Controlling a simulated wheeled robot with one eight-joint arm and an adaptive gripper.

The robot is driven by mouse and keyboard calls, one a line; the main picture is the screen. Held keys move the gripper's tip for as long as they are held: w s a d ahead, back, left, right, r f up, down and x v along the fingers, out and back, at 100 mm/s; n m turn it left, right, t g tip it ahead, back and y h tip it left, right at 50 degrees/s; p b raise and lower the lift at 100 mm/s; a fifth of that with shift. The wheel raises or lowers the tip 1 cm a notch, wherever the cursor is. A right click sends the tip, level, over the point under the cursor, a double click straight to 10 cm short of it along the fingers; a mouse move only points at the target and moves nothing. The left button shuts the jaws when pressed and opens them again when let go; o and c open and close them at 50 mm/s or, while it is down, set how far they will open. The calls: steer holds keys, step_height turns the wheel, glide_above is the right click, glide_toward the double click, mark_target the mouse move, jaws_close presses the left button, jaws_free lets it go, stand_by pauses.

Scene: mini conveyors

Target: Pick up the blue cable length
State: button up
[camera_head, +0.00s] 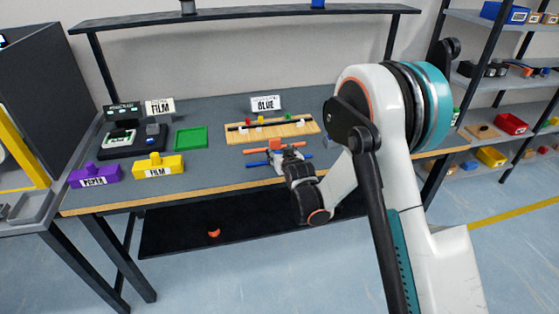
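The blue cable length (258,163) lies on the grey workbench (215,179), near its front edge. It runs left to right, and its middle is hidden behind my gripper, with a short blue end showing on the right. An orange length (257,150) lies just behind it, roughly parallel. My gripper (279,153) is low over the bench at the middle of these two lengths, reaching in from the right. The fingers are small and partly covered, so I cannot tell whether they are open or touch the blue length.
A wooden board with coloured pegs (242,139) stands behind the lengths, with a "BLUE" sign (266,103) beyond. A green tray (191,139), a yellow "FILM" block (159,168) and a purple block (95,178) are to the left. A shelf (250,18) spans above.

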steer(key=c, duration=0.7)
steer(key=shift+r, duration=0.1)
